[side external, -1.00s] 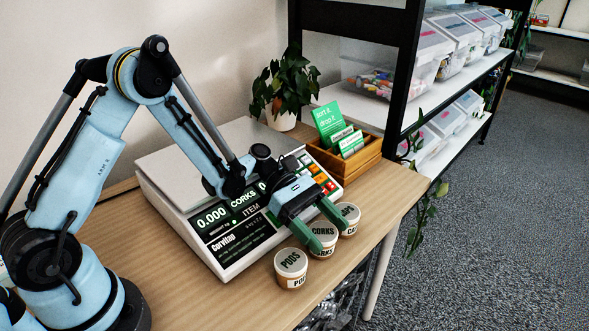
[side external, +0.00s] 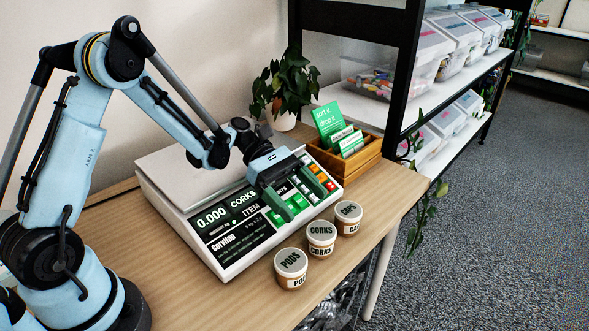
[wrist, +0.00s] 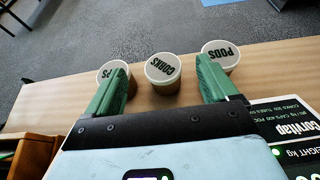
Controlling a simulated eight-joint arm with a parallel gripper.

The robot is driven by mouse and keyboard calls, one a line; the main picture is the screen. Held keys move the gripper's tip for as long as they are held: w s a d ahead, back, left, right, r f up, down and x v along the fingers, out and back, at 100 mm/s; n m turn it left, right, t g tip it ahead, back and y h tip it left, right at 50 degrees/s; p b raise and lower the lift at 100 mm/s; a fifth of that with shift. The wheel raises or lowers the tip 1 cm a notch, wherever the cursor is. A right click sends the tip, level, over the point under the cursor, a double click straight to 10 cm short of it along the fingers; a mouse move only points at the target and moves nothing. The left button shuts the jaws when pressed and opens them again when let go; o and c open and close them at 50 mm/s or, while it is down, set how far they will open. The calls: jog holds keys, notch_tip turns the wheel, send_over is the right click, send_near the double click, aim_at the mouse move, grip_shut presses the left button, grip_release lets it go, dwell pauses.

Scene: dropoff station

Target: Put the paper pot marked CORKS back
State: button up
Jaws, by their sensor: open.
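The paper pot marked CORKS (side external: 321,238) stands upright on the table near its front edge, in the middle of a row of three pots. It also shows in the wrist view (wrist: 163,73), ahead of my fingers and centred between them. My gripper (side external: 294,207) is open and empty, above the scale's front panel and behind the pots, apart from them. Its green fingers show in the wrist view (wrist: 160,88). The scale (side external: 232,222) has a bare pale platform, and its display reads 0.000 and CORKS.
The PODS pot (side external: 291,267) stands left of the CORKS pot and the CAPS pot (side external: 348,217) right of it, with small gaps between. A wooden box of cards (side external: 347,160) and a potted plant (side external: 284,88) stand behind. The table (side external: 392,190) is clear at right.

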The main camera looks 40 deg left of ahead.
jog(key=s+a+r+m+t+y, duration=0.3)
jog(key=s+m+y, duration=0.2)
jog(key=m, duration=0.4)
jog(key=s+a+r+m+t+y, duration=0.3)
jog(key=s+a+m+t+y, duration=0.1)
jog(key=m+y, duration=0.4)
jog(key=shift+s+a+r+m+y, duration=0.15)
jog(key=shift+s+r+m+y, duration=0.15)
jog(key=shift+s+m, duration=0.15)
